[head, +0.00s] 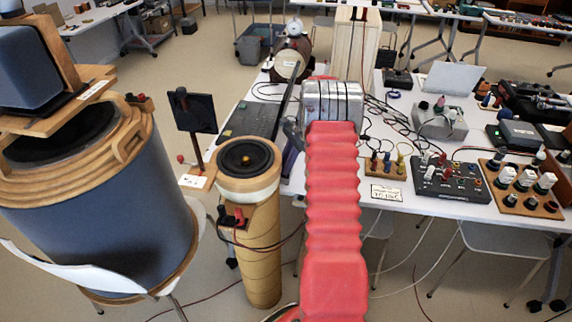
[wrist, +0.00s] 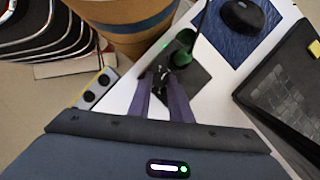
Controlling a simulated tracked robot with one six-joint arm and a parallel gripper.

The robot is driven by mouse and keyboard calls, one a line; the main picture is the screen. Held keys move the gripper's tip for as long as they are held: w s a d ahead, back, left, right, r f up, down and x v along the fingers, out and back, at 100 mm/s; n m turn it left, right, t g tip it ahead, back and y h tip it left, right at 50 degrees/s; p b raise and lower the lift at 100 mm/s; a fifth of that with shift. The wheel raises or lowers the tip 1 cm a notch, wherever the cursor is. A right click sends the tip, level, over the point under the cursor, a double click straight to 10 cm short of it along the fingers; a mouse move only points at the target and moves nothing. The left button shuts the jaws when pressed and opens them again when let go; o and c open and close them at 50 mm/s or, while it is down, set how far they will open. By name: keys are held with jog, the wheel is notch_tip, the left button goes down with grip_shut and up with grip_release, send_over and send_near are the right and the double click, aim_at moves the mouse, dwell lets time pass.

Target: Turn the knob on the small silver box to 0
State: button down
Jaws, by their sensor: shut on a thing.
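My gripper (wrist: 163,84) shows in the wrist view with its two purple-grey fingers close together. The tips are shut on a small dark part with shiny glints, which looks like a knob (wrist: 160,74). It sits by a dark plate (wrist: 190,78) on a white surface; its marks cannot be read and the fingers partly cover it. I cannot make out the silver box under it for sure. In the head view my red arm reaches over the table and hides the fingertips. A grey metallic box (head: 440,125) stands right of the arm; I cannot tell if it is the task's box.
In the wrist view, a green-lit round part (wrist: 183,52) is close right of the fingertips. A black mouse (wrist: 243,17) and a dark laptop-like device (wrist: 290,95) are right. Cables cross the table.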

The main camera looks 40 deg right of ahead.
jog(key=c, duration=1.6)
grip_release()
jog(key=shift+d+r, duration=0.1)
jog(key=v, duration=1.3)
jog(key=shift+r, duration=0.25)
